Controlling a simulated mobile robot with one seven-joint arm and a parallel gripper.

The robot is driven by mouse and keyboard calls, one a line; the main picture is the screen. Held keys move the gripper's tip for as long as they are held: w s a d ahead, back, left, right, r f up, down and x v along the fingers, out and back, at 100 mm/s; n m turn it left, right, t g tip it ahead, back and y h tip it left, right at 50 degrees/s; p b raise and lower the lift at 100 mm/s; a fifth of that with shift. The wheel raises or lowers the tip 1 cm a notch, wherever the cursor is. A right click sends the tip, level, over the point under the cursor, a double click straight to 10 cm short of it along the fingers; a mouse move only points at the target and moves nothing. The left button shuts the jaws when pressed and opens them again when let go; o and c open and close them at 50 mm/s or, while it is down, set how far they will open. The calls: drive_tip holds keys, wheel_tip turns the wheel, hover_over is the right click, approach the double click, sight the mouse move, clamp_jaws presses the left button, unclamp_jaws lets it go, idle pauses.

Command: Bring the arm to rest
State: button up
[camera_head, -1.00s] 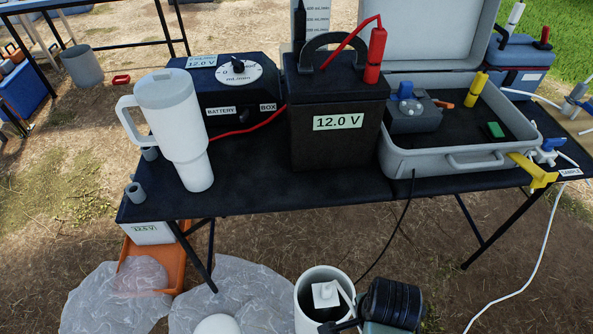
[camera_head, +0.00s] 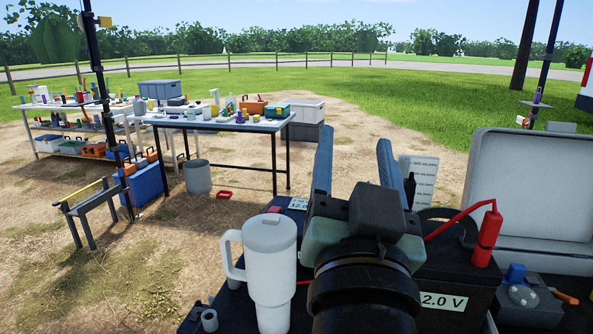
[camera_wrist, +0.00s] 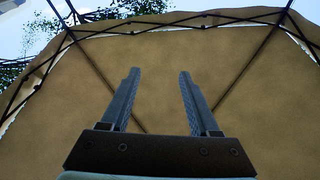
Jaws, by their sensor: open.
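My gripper (camera_head: 355,172) is raised in front of the head camera, its two fingers pointing up and away, apart and empty. The wrist view shows the same two open fingers (camera_wrist: 158,95) with nothing between them, against a tan canopy (camera_wrist: 160,60) and its dark frame. In the head view my wrist hides part of the near table and of the black battery (camera_head: 447,290) labelled with a voltage.
A white handled tumbler (camera_head: 270,270) stands just left of my wrist. The open grey case (camera_head: 535,190) is at the right, with a red clamp (camera_head: 487,235) near it. Farther back are a blue-topped table (camera_head: 225,122) with several items and a grey bucket (camera_head: 197,177).

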drive_tip(key=s+a+r+n+t+y+p, duration=0.1)
drive_tip(key=s+a+r+n+t, duration=0.15)
drive_tip(key=s+r, duration=0.4)
drive_tip(key=s+a+r+n+t+y+p, duration=0.2)
drive_tip(key=s+a+r+t, duration=0.15)
drive_tip(key=r, duration=0.65)
wheel_tip(320, 180, up, 18)
drive_tip(key=p, duration=1.9)
drive_tip(key=shift+w+r, duration=0.25)
drive_tip(key=shift+w, duration=0.15)
